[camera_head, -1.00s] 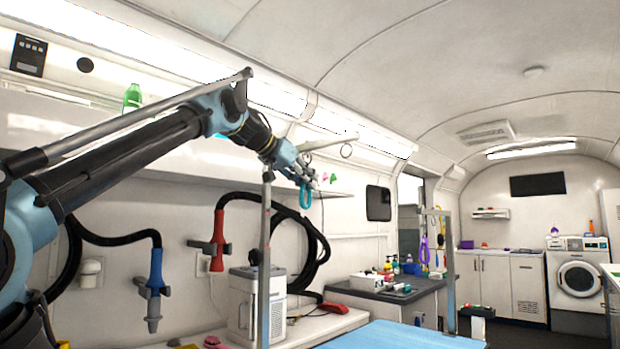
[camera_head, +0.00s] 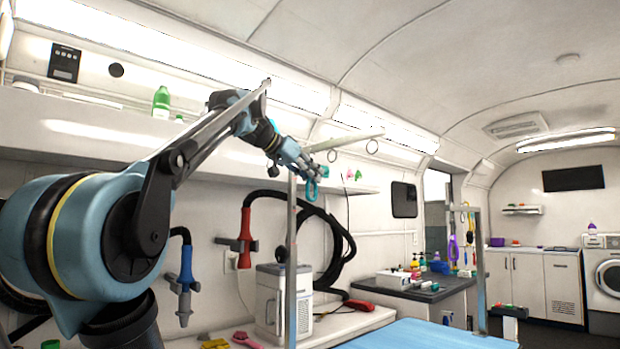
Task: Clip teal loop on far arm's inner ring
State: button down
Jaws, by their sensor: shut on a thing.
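The teal loop (camera_head: 312,189) hangs from my gripper (camera_head: 314,172), whose jaws are shut on it, just right of the near arm's post. The near arm (camera_head: 345,139) is a pale bar on a grey post, with two rings beneath: one (camera_head: 332,156) close to my gripper and one (camera_head: 372,147) nearer its tip. I cannot tell whether the loop touches the closer ring. The far arm (camera_head: 462,208) stands across the blue table on its own post (camera_head: 481,270). A purple loop (camera_head: 453,248) hangs there. The far arm's rings are too small to make out clearly.
The blue table top (camera_head: 430,335) is bare where visible. A dark counter (camera_head: 430,290) with bottles stands behind it. A white dryer unit (camera_head: 270,300), black hose (camera_head: 342,235) and red nozzle (camera_head: 246,235) are along the left wall. Open air separates my gripper from the far arm.

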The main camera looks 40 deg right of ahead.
jog(key=d+f, duration=0.1)
jog(key=d, duration=0.7)
jog(key=shift+w+d+f, duration=0.15)
jog(key=shift+w+d, duration=0.15)
jog(key=shift+d, duration=0.05)
dwell(0.8)
dwell(0.3)
jog(key=c, duration=1.4)
grip_release()
jog(key=shift+c, duration=0.2)
jog(key=shift+a, duration=0.1)
jog(key=v, duration=0.6)
jog(key=shift+a, duration=0.35)
